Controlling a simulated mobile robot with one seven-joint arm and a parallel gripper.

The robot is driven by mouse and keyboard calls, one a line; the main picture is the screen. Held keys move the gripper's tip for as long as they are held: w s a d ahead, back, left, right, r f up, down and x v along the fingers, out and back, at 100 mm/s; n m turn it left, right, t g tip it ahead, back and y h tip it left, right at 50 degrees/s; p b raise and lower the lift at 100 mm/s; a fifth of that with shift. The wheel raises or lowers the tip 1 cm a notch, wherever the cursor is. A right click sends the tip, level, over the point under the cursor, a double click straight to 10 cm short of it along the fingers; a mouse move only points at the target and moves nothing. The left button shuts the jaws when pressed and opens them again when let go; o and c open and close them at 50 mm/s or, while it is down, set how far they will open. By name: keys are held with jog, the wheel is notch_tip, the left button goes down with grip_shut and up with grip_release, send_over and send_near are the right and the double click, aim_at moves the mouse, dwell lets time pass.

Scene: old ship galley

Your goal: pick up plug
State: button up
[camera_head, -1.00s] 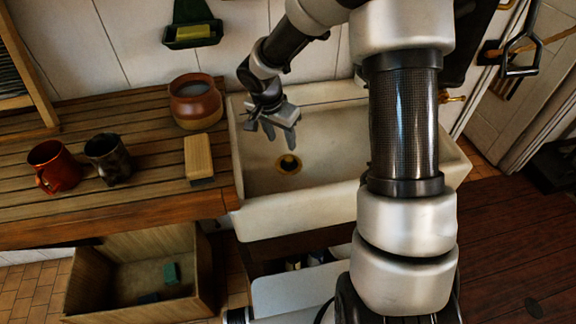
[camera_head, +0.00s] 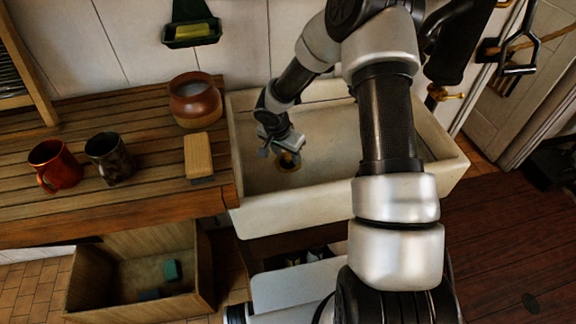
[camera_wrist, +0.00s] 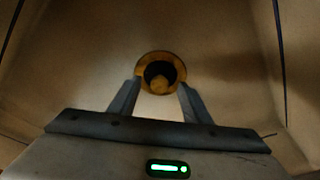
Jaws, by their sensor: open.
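The plug (camera_wrist: 160,84) shows in the wrist view as a dark round piece with a brass-coloured knob, inside a brass ring on the floor of the pale sink (camera_head: 335,150). In the head view the plug (camera_head: 289,162) is partly hidden by my gripper (camera_head: 277,153). My gripper is open and empty, down inside the sink above the plug. In the wrist view its two fingers (camera_wrist: 159,92) stand to either side of the knob, slightly nearer the picture's bottom. I cannot tell the gap in height between fingertips and knob.
The sink walls surround my gripper. A wooden counter on the left holds a brush-like block (camera_head: 198,155), a brown pot (camera_head: 195,100), a red mug (camera_head: 54,166) and a dark mug (camera_head: 108,158). A soap dish (camera_head: 192,34) hangs on the wall. A wooden crate (camera_head: 190,300) stands below.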

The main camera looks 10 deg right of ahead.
grip_shut()
